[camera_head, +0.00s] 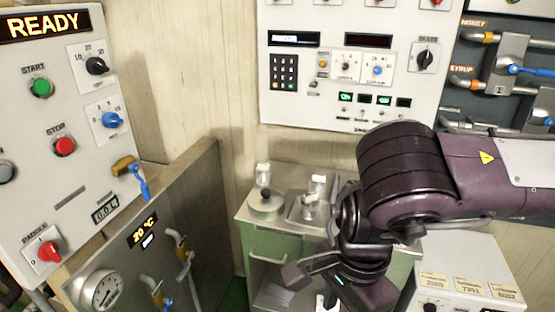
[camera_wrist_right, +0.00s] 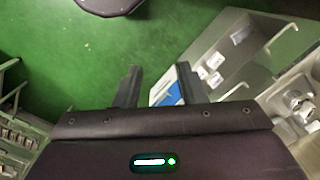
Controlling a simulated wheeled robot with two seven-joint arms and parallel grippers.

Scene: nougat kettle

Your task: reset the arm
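My right arm (camera_head: 405,175) comes in from the right in the head view and bends down in front of a small green cabinet. Its wrist hangs low, beside the cabinet's right side. My left gripper is not in view.
The cabinet (camera_head: 268,243) carries a lidded metal pot (camera_head: 266,203) and small jars. A control panel reading READY (camera_head: 40,110) stands left, above a grey panel (camera_head: 190,210) with a gauge. A wall panel (camera_head: 330,75) is behind. A white labelled box (camera_head: 462,255) stands lower right.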

